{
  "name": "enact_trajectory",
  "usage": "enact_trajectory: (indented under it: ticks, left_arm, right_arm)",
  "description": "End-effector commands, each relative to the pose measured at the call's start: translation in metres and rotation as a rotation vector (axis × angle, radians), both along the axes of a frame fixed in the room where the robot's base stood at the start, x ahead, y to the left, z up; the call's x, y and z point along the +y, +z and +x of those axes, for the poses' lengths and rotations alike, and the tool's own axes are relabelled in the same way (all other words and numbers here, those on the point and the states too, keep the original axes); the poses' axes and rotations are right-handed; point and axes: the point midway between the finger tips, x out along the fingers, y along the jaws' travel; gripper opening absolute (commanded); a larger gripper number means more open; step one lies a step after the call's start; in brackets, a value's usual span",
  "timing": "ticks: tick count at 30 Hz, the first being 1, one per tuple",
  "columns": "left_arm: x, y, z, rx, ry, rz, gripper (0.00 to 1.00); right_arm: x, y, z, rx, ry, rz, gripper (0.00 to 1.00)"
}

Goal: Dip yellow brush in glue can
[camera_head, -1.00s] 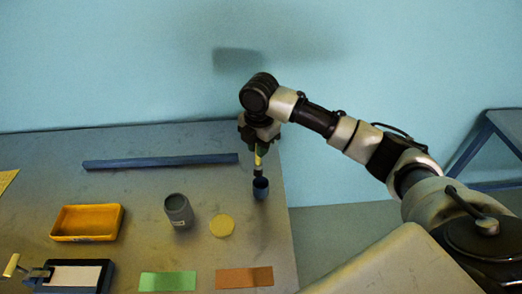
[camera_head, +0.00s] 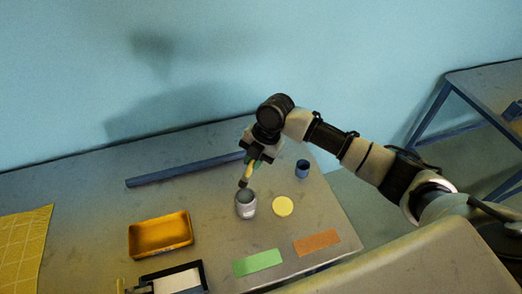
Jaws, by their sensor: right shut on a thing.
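My right gripper (camera_head: 260,155) is shut on the yellow brush (camera_head: 249,170), which hangs down at a slight tilt. The brush's dark tip (camera_head: 243,183) is just above the grey can (camera_head: 246,206), near its open top. The can has a pale label and stands upright on the table; I take it as the glue can. I cannot tell whether the tip is inside the rim. A small blue cup (camera_head: 302,169) stands apart to the right. My left gripper is not in view.
On the table (camera_head: 215,228) lie a round yellow disc (camera_head: 283,206), a green strip (camera_head: 258,262), an orange strip (camera_head: 317,242), a yellow tray (camera_head: 160,235) and a dark-framed pad (camera_head: 178,279). A long blue bar (camera_head: 185,171) lies behind. A yellow gridded sheet (camera_head: 24,245) is at left.

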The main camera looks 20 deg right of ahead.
Motion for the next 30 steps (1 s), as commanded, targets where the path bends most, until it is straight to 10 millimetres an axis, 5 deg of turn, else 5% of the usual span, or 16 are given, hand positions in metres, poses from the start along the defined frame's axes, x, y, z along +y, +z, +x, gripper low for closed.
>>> enact_trajectory:
  ticks: [12,22,30]
  left_arm:
    - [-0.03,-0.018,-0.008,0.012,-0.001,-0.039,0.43]
    - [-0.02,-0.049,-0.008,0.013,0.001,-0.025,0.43]
    - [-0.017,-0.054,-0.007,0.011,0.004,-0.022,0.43]
  right_arm:
    - [0.003,-0.021,-0.001,-0.003,0.01,0.009,0.0]
    - [0.002,-0.054,-0.001,-0.003,0.009,0.01,0.0]
    - [0.002,-0.059,-0.001,-0.004,0.009,0.009,0.0]
